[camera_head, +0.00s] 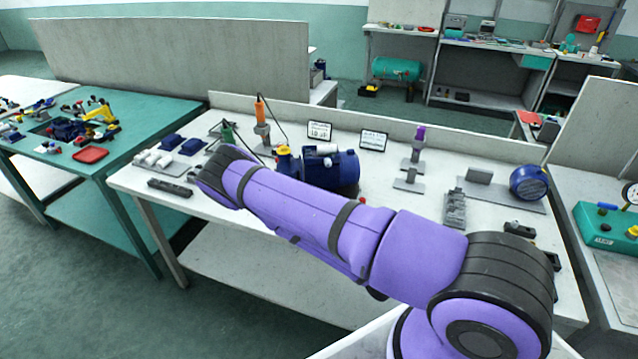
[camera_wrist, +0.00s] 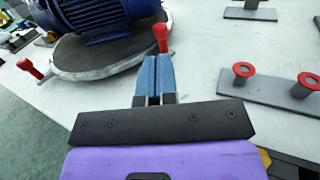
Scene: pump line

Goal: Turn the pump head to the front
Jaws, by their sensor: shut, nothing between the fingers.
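The blue pump (camera_head: 332,169) with a ribbed motor body and a yellow cap stands on the middle of the white bench, partly hidden by my arm. In the wrist view its finned blue body (camera_wrist: 95,14) sits on a round grey turntable (camera_wrist: 115,58). A red-knobbed handle (camera_wrist: 160,32) stands at the turntable's near right edge, and another red knob (camera_wrist: 31,69) sticks out at its left. My gripper (camera_wrist: 153,64) is shut and empty, its blue fingertips just in front of the right red knob. Whether they touch it I cannot tell. The head view hides my fingers.
A grey plate with red-topped posts (camera_wrist: 275,92) lies right of my gripper. On the bench are an orange-handled tool (camera_head: 261,112), sign cards (camera_head: 320,130), grey stands (camera_head: 409,181) and a round blue part (camera_head: 528,182). A low panel (camera_head: 450,139) closes the bench's back.

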